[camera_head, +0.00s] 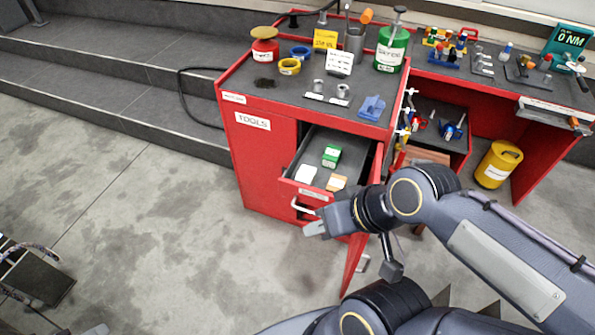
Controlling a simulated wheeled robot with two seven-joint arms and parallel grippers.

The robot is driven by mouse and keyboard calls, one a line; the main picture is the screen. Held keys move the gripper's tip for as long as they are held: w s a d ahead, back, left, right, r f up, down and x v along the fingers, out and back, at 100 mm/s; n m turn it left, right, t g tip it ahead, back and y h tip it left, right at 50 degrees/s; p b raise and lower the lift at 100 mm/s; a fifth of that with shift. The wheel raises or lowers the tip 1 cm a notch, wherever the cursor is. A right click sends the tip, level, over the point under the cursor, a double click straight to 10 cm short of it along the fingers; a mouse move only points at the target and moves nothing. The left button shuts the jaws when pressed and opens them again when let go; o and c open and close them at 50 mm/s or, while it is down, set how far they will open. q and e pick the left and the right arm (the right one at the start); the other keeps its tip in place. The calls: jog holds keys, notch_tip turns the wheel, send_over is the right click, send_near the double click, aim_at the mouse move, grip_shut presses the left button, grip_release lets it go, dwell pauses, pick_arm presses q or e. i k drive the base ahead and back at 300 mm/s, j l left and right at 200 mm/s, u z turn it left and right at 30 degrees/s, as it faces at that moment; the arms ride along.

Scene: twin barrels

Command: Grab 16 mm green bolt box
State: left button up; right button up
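A small green box (331,156) with a white label lies in the open top drawer (322,138) of the red tool cabinet. A white box (306,174) and an orange-tan box (338,182) lie nearer the drawer front. The size marking on the green box is too small to read. My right gripper (314,229) is just in front of and below the drawer front, close to the pale drawer handle (298,205), apart from the boxes. Its finger gap is not clear, and I cannot tell whether it touches the handle. My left gripper is not in view.
The red cabinet top (290,100) holds cans, rings, a yellow sign and a green canister (391,48). A lower red door (354,262) stands open beneath my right forearm. A yellow canister (498,164) stands under the workbench at right.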

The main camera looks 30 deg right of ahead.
aim_at(332, 156)
jog(key=z, duration=1.3)
